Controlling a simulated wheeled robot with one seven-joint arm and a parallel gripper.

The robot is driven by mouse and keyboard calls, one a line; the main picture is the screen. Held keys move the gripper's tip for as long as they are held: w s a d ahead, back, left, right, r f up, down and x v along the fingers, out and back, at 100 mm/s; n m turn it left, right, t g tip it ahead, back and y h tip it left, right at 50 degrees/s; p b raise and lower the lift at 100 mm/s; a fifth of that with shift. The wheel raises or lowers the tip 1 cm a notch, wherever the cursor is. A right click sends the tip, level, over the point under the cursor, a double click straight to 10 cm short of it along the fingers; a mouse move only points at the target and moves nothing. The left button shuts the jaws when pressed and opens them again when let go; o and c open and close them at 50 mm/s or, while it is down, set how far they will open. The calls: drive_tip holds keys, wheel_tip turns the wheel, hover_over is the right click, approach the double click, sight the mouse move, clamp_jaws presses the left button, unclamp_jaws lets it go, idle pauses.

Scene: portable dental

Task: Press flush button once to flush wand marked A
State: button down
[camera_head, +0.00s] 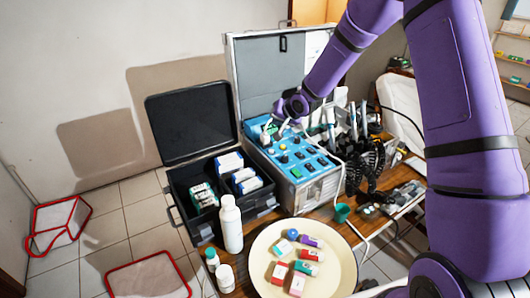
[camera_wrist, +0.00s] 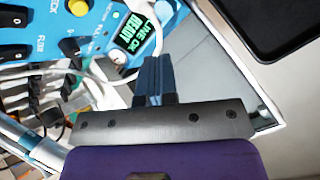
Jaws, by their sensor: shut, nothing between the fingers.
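The blue control panel (camera_head: 290,160) of the portable dental unit carries several knobs, switches and buttons. In the wrist view, the panel (camera_wrist: 98,20) shows a round yellow button (camera_wrist: 78,7), a black knob (camera_wrist: 70,47) and a lit green display (camera_wrist: 133,33) reading "LINE OK READY". Which control is the flush button I cannot tell. My gripper (camera_wrist: 156,62) is shut and empty, its tips by the display's lower edge; contact cannot be told. In the head view my gripper (camera_head: 271,128) is over the panel's back left. Several wands (camera_head: 352,118) hang at right; no A mark is readable.
The unit's raised lid (camera_head: 262,75) stands behind the panel. An open black case (camera_head: 178,185) is at left. A white bottle (camera_head: 231,225) and a cream plate (camera_head: 262,258) with small boxes stand in front. Coiled black hoses (camera_head: 370,160) hang at right.

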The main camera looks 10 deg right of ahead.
sight(271, 151)
drive_tip(key=shift+w+a+f, duration=0.2)
drive_tip(key=shift+a+f, duration=0.25)
drive_tip(key=shift+f, duration=0.05)
drive_tip(key=shift+f, duration=0.1)
drive_tip(key=shift+w+f, duration=0.2)
drive_tip(key=shift+f, duration=4.1)
drive_tip(key=shift+f, duration=0.2)
drive_tip(key=shift+f, duration=0.25)
drive_tip(key=shift+f, duration=0.4)
drive_tip(key=shift+r, duration=0.85)
